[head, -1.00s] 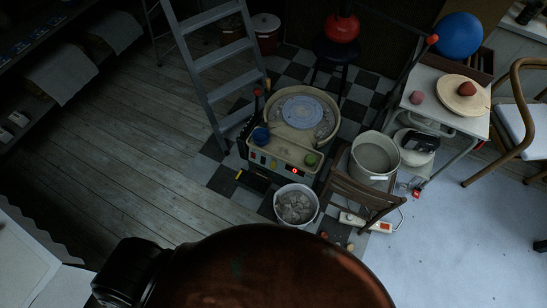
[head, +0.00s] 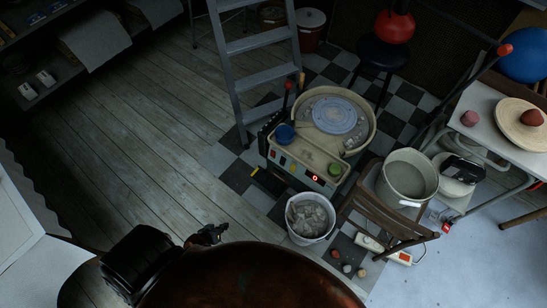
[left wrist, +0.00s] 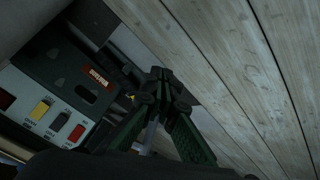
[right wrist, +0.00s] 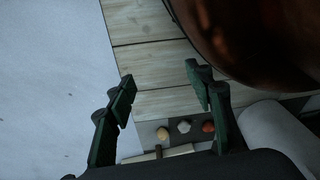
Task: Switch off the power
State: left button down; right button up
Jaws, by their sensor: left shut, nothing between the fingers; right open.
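The pottery wheel (head: 322,118) stands on checkered tiles, with a row of coloured switches and a lit red mark on its front panel (head: 305,174). In the left wrist view the panel shows close, at left, with a yellow switch (left wrist: 41,109), a black switch (left wrist: 60,121) and a red switch (left wrist: 77,133). My left gripper (head: 210,234) is shut and empty; in the left wrist view its tips (left wrist: 160,84) are right of the panel, apart from the switches. My right gripper (right wrist: 160,84) is open and empty above the floor; the head view does not show it.
A bucket of scraps (head: 310,218) stands before the wheel, with a wooden chair (head: 382,214) and a grey pot (head: 408,177) at right. A white power strip (head: 398,256) lies on the floor. A stepladder (head: 256,50) stands behind. The plank floor at left is clear.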

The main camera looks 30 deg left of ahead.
aim_at(272, 152)
pick_arm(q)
jog(key=w+r+n+t+b, duration=0.3)
jog(key=w+b, duration=0.2)
jog(key=w, duration=0.4)
jog(key=w+a+r+n+t+h+b, duration=0.1)
jog(key=w+r+n+t+b, duration=0.2)
jog(key=w, duration=0.7)
jog(key=w+a+r+n+t+b, duration=0.1)
jog(key=w+r+n+t+b, duration=0.2)
jog(key=w+b, duration=0.4)
jog(key=shift+w+a+r+n+b, duration=0.15)
jog(key=shift+w+r+n+b, duration=0.15)
jog(key=shift+w+r+n, duration=0.75)
pick_arm(e)
jog(key=w+a+r+t+y, duration=0.2)
jog(key=w+a+r, duration=0.4)
jog(key=w+r, duration=0.3)
jog(key=w, duration=0.3)
jog(key=shift+w+a+r+m, duration=0.3)
jog(key=shift+w+a, duration=0.05)
pick_arm(q)
jog(key=shift+w+f, duration=0.2)
pick_arm(e)
jog(key=shift+f, duration=0.1)
